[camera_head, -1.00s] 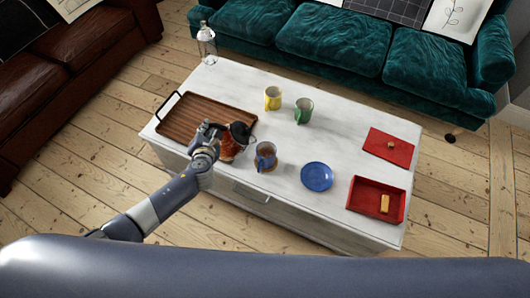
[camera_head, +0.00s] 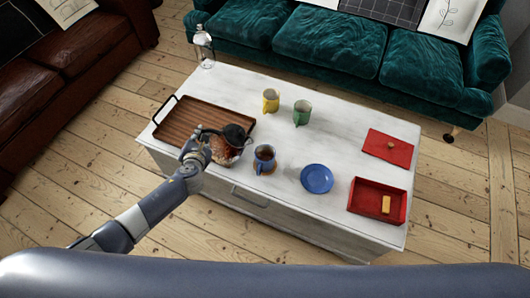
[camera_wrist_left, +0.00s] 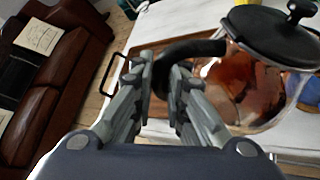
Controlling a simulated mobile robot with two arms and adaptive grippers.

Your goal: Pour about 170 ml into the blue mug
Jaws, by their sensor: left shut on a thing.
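The blue mug (camera_head: 264,159) stands upright on the white table with brown liquid in it. A glass pot (camera_head: 225,153) with a black lid and black handle is just left of the mug and holds reddish-brown liquid. It fills the right of the left wrist view (camera_wrist_left: 250,85). My left gripper (camera_head: 198,143) is shut on the pot's black handle, and the fingers show on either side of it in the wrist view (camera_wrist_left: 162,80). The pot looks about upright in the head view. I cannot tell if its base touches the table. My right gripper is not in view.
A wooden tray (camera_head: 178,123) lies behind the pot. Yellow (camera_head: 270,101) and green (camera_head: 302,112) mugs stand farther back. A blue plate (camera_head: 317,178), a red box (camera_head: 366,203) with a yellow block, and a red lid (camera_head: 388,147) are to the right. A glass bottle (camera_head: 204,48) stands at the far-left corner.

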